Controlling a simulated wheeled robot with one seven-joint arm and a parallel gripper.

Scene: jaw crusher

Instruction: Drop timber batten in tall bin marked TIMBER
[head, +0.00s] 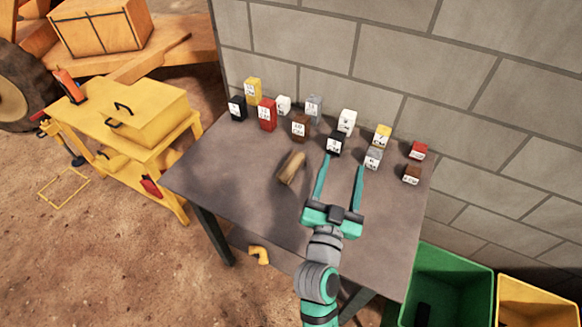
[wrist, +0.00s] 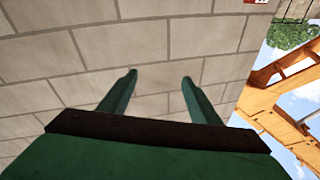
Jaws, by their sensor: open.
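The timber batten (head: 292,168) is a short brown wooden block on the dark table, left of my gripper. My gripper (head: 343,163) is open and empty, its two green fingers apart and pointing toward the wall over the table. It does not touch the batten. In the wrist view my gripper (wrist: 158,78) shows nothing between its fingers but the block wall behind. A green bin (head: 452,262) and a yellow bin (head: 537,295) stand at the lower right. No TIMBER mark can be read on either from here.
Several small labelled blocks stand along the table's (head: 240,178) back, including a red one (head: 267,114) and a black one (head: 335,143) near my fingertips. A block wall (head: 400,60) rises behind. A yellow cart (head: 140,125) stands at left. A yellow pipe elbow (head: 259,254) lies below the table.

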